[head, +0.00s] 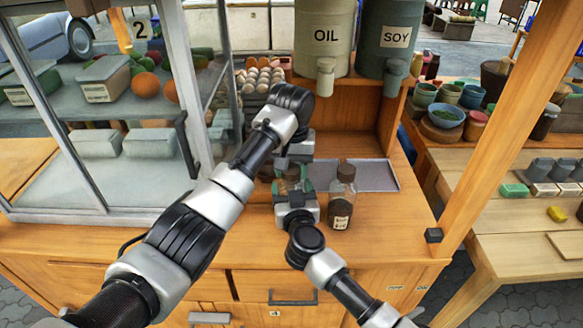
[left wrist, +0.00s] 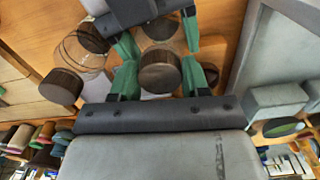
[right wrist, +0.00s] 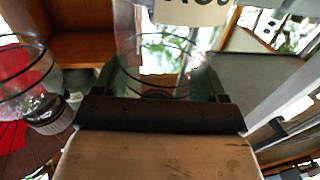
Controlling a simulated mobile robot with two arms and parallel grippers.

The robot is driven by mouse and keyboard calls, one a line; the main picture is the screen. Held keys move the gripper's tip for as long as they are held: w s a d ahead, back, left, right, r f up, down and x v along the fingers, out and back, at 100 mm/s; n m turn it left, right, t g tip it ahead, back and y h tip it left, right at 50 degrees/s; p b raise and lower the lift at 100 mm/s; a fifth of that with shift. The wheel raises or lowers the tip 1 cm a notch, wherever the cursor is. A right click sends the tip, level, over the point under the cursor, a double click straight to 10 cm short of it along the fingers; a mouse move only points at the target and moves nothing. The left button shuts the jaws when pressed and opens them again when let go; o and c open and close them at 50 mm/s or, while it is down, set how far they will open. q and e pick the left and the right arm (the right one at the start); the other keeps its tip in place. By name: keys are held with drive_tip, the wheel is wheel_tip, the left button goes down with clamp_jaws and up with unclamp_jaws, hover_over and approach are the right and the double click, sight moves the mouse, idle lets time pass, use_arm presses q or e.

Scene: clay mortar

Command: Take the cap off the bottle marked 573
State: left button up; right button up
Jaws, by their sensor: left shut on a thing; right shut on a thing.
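A clear glass bottle (right wrist: 155,65) stands on the wooden counter, between the green fingers of my right gripper (head: 294,190); the right wrist view shows them on both sides of the glass. My left gripper (head: 293,163) is above, shut on the brown cap (left wrist: 160,73). I cannot tell whether the cap is still seated on the neck. The grippers hide most of this bottle in the head view, and its mark is not readable. A second brown-capped bottle (head: 341,197) stands close to the right, its label too small to read.
A grey tray (head: 375,176) lies behind the bottles. OIL (head: 325,37) and SOY (head: 394,41) containers stand on the shelf behind. A glass display case (head: 90,120) is at the left. The counter's front edge is near; bare counter lies to the right.

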use_arm(q)
drive_tip(key=n, duration=0.5)
drive_tip(key=shift+n, duration=0.3)
use_arm(e)
drive_tip(key=shift+f, duration=0.1)
use_arm(q)
drive_tip(key=n, duration=0.2)
drive_tip(key=shift+n, duration=0.4)
drive_tip(key=n, duration=0.6)
drive_tip(key=shift+r, duration=0.1)
drive_tip(key=shift+r, duration=0.15)
drive_tip(key=shift+r, duration=0.95)
drive_tip(key=shift+r, duration=0.1)
